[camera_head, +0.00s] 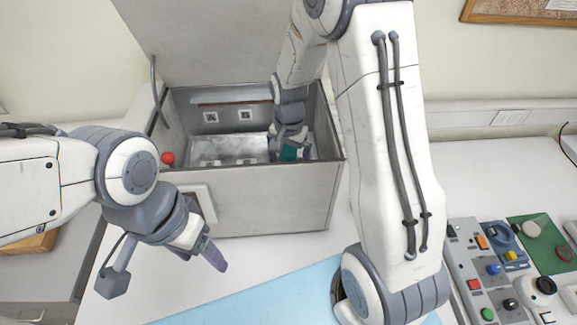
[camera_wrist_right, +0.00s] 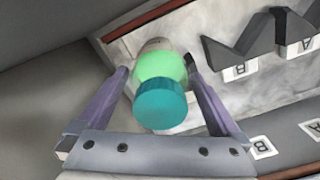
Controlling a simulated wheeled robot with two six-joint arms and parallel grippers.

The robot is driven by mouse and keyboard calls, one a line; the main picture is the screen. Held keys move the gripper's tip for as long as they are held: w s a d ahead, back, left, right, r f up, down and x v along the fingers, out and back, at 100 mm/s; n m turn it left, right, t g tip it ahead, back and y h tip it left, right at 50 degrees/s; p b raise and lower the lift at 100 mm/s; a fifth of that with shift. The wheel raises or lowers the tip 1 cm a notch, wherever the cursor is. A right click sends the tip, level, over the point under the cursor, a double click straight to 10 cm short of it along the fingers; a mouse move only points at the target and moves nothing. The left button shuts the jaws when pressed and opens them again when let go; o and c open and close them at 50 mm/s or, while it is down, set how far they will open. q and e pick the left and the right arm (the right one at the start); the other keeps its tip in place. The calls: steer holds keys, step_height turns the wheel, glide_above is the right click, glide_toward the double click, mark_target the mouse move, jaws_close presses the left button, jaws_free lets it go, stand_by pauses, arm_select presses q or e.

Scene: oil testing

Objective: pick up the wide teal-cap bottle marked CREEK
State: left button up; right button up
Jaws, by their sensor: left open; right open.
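The teal-cap bottle (camera_wrist_right: 161,104) stands between the two fingers of my right gripper (camera_wrist_right: 155,85) in the right wrist view. Its teal cap faces the camera and a pale green body shows behind it. No CREEK marking is visible. The fingers are open on both sides of it. In the head view, a bit of the teal cap (camera_head: 288,153) shows inside the open grey box (camera_head: 265,205), below my right gripper (camera_head: 290,142). My left gripper (camera_head: 207,255) is open and empty, in front of the box at the left.
The box's lid (camera_head: 205,40) stands raised. Dark wedge-shaped holders (camera_wrist_right: 245,55) with letter labels sit beside the bottle inside it. A red knob (camera_head: 168,158) is at the box's left. A control panel (camera_head: 500,290) lies at right, and a light blue mat (camera_head: 250,300) in front.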

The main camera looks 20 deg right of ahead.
steer(key=c, duration=1.5)
jaws_close()
steer(key=shift+r, duration=0.15)
